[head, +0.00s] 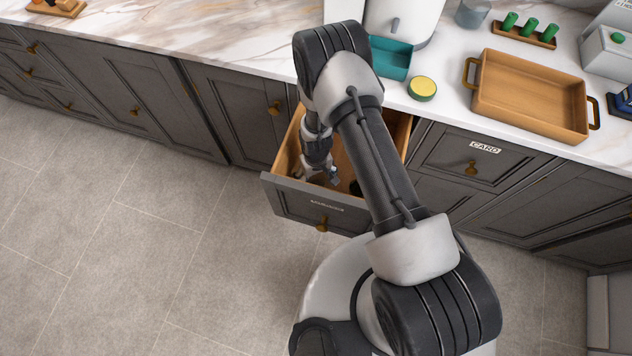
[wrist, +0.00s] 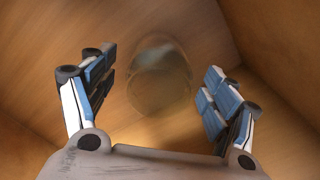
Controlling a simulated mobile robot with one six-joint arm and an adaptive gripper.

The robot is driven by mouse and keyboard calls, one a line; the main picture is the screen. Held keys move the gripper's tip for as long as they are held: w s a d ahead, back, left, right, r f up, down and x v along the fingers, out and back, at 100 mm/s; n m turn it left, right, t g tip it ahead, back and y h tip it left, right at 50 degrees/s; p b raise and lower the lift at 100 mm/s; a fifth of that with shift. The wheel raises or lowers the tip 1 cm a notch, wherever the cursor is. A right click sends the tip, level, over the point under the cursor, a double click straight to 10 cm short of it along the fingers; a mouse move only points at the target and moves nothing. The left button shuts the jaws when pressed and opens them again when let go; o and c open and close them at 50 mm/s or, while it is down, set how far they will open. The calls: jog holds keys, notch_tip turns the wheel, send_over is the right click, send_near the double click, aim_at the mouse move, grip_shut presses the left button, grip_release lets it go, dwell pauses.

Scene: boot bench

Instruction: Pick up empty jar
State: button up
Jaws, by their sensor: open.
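My gripper (wrist: 155,95) is open, with its two fingers spread apart inside the open drawer. In the wrist view a clear, see-through jar (wrist: 160,82) shows in the drawer between and a little beyond the fingertips; its outline is faint and the wood shows through it. The fingers do not appear to touch it. In the head view my gripper (head: 322,176) reaches down into the wooden drawer (head: 283,163), and the jar cannot be made out there. My arm hides part of the drawer.
The drawer walls (wrist: 275,40) stand close around my gripper. On the counter above are a teal bin (head: 390,58), a yellow-topped round container (head: 422,88), a wooden tray (head: 530,95) and a rack of green pieces (head: 523,33). The floor at left is clear.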

notch_tip(320, 180, down, 4)
jog(key=shift+r+b, duration=0.2)
jog(key=shift+b, duration=0.3)
jog(key=shift+c, duration=0.5)
jog(key=c, duration=1.2)
jog(key=shift+o, duration=0.2)
jog(key=shift+r, duration=0.15)
